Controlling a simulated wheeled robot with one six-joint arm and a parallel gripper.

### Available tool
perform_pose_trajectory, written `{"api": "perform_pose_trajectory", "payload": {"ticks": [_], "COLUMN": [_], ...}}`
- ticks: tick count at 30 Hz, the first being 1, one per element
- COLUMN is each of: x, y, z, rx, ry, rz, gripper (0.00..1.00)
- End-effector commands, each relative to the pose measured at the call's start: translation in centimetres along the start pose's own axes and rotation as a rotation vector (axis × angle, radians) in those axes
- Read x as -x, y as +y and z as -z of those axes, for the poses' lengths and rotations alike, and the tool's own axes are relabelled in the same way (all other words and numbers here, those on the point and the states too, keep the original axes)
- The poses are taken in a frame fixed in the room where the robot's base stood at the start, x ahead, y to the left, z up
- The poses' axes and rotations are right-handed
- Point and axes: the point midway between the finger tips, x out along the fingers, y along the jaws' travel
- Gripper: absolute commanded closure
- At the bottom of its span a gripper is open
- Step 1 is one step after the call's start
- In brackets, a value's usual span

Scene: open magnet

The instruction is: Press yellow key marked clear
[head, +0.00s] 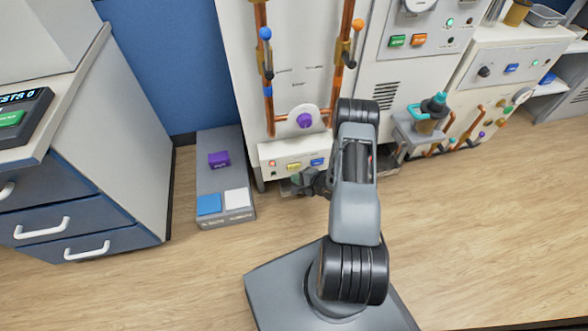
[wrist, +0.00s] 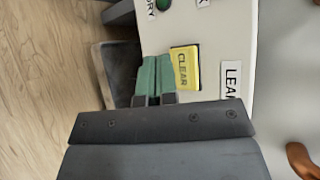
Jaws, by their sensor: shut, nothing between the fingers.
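The yellow key marked CLEAR (wrist: 185,67) is on a light panel in the wrist view. In the head view the yellow key (head: 294,166) sits on the low front panel between a small red light and a blue key. My gripper (wrist: 153,62) is shut and empty, its green fingertips just to the left of the yellow key in the wrist view. Whether the fingertips touch the key I cannot tell. In the head view my gripper (head: 300,180) is small and dark, just below the yellow key and partly hidden by my arm.
A blue key (head: 317,162) is right beside the yellow one. A purple knob (head: 304,120) and copper pipes are above. A grey low box with a purple block (head: 219,159) stands at left. A drawer cabinet (head: 80,190) is further left. The wooden floor in front is clear.

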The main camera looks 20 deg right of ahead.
Motion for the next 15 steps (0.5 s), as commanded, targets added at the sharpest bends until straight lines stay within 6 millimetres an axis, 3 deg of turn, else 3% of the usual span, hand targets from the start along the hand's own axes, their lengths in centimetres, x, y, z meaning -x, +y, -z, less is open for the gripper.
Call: {"api": "perform_pose_trajectory", "payload": {"ticks": [15], "x": [-0.80], "y": [-0.63], "z": [0.58], "rx": [-0.001], "ry": [0.000], "rz": [0.000], "gripper": [1.00]}}
